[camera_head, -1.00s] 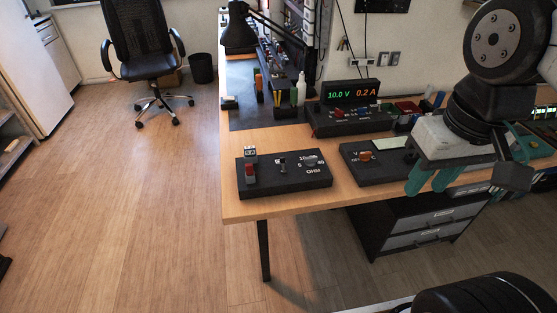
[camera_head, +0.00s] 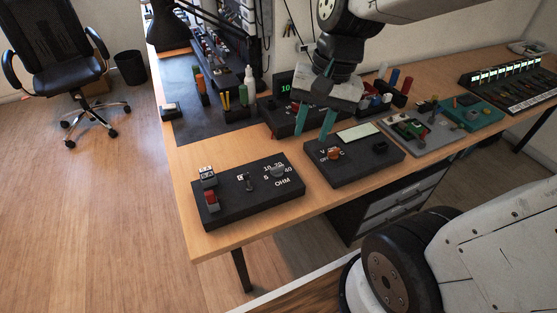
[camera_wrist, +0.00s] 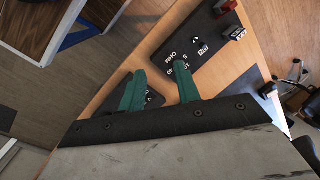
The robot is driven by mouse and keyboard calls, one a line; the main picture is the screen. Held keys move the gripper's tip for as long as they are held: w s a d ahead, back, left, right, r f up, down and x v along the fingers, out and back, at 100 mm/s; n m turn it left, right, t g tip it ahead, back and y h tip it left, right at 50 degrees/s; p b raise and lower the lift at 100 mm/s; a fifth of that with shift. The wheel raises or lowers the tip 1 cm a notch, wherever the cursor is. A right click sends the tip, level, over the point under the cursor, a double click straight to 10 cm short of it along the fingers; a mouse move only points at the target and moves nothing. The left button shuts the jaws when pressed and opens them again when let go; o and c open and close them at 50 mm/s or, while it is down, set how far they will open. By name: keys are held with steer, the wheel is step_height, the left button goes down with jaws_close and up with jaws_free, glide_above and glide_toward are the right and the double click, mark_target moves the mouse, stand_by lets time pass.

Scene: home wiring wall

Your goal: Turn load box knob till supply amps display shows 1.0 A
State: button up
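The load box (camera_head: 247,192) is a black box marked OHM near the table's front left corner. Its grey knob (camera_head: 277,171) is at the right of its top, with numbers around it. The load box also shows in the wrist view (camera_wrist: 191,60). The supply (camera_head: 284,116) stands farther back; my gripper and arm hide most of its display (camera_head: 285,87), and only the start of a green number shows. My gripper (camera_head: 314,126) is open, its green fingers apart and empty, above the table behind the meter box and to the right of the load box knob.
A black meter box (camera_head: 352,160) with an orange knob and pale screen stands right of the load box. Bottles and markers (camera_head: 225,92) stand on the dark mat. Boards and a teal tray (camera_head: 472,114) lie to the right. Bare wood lies around the load box.

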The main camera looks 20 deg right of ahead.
steer(key=w+f+m+y, duration=0.2)
steer(key=w+f+m, duration=0.5)
steer(key=w+f, duration=0.1)
steer(key=m, duration=0.5)
glide_toward(278, 167)
steer(key=f, duration=0.1)
steer(key=x, duration=0.7)
steer(key=shift+a+f, duration=0.2)
steer(key=shift+a, duration=0.1)
jaws_close()
